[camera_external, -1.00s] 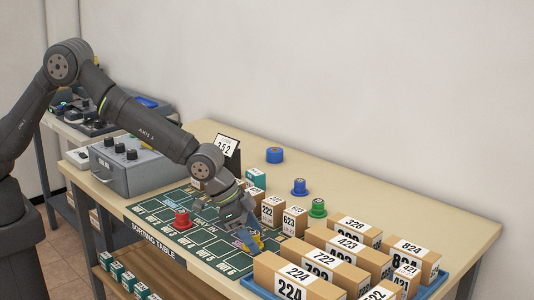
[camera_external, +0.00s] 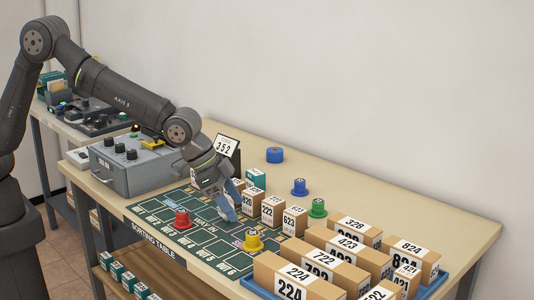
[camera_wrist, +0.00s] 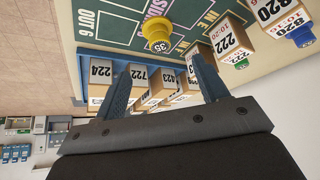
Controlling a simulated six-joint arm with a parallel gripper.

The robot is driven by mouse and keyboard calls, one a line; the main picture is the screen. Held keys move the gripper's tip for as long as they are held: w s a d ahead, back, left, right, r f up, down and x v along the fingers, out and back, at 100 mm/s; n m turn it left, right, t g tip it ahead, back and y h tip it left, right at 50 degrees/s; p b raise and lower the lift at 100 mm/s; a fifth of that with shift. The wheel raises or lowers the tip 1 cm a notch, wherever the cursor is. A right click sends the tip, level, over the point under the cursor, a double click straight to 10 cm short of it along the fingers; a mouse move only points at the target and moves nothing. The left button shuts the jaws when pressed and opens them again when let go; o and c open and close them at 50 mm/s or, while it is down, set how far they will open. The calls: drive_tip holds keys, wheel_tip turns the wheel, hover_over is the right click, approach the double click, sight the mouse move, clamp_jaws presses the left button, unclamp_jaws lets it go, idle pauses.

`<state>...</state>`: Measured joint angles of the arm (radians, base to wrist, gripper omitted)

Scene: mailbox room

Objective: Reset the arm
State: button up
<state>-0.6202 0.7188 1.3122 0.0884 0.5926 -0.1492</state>
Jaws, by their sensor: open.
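My gripper (camera_external: 228,205) is open and empty above the green sorting mat (camera_external: 205,262), left of the small numbered boxes. In the wrist view my gripper's two fingers (camera_wrist: 160,85) are spread apart with nothing between them. A yellow knobbed piece (camera_external: 253,240) stands on the mat to the lower right of my gripper, apart from it; it also shows in the wrist view (camera_wrist: 156,34), marked 35. A red knobbed piece (camera_external: 182,219) stands on the mat to the left.
Small numbered boxes (camera_external: 272,211) stand behind the mat. A blue tray (camera_external: 258,290) of larger boxes is at the right. Blue (camera_external: 299,187) and green (camera_external: 317,208) pieces, another blue piece (camera_external: 274,155) and a 352 sign (camera_external: 227,146) stand farther back. A grey control box (camera_external: 125,167) is at the left.

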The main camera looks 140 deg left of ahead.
drive_tip(key=x, duration=1)
drive_tip(key=shift+s, duration=0.1)
wheel_tip(320, 180, up, 5)
drive_tip(key=shift+d+f, duration=0.1)
drive_tip(key=shift+d, duration=0.05)
drive_tip(key=d+r, duration=0.7)
drive_tip(key=d, duration=0.5)
drive_tip(key=n+g, duration=0.1)
drive_tip(key=n, duration=0.1)
hover_over(251, 233)
drive_tip(key=s+a, duration=0.1)
drive_tip(key=a, duration=0.1)
drive_tip(key=s+a+n+g+y, duration=0.1)
drive_tip(key=s+a+n, duration=0.3)
drive_tip(key=a, duration=0.9)
drive_tip(key=s+a+f+n+g+y, duration=0.1)
drive_tip(key=s+a+f+n+g, duration=0.1)
drive_tip(key=s+a, duration=1.6)
drive_tip(key=shift+s+a+n, duration=0.2)
drive_tip(key=shift+a+n, duration=0.15)
drive_tip(key=shift+n, duration=0.45)
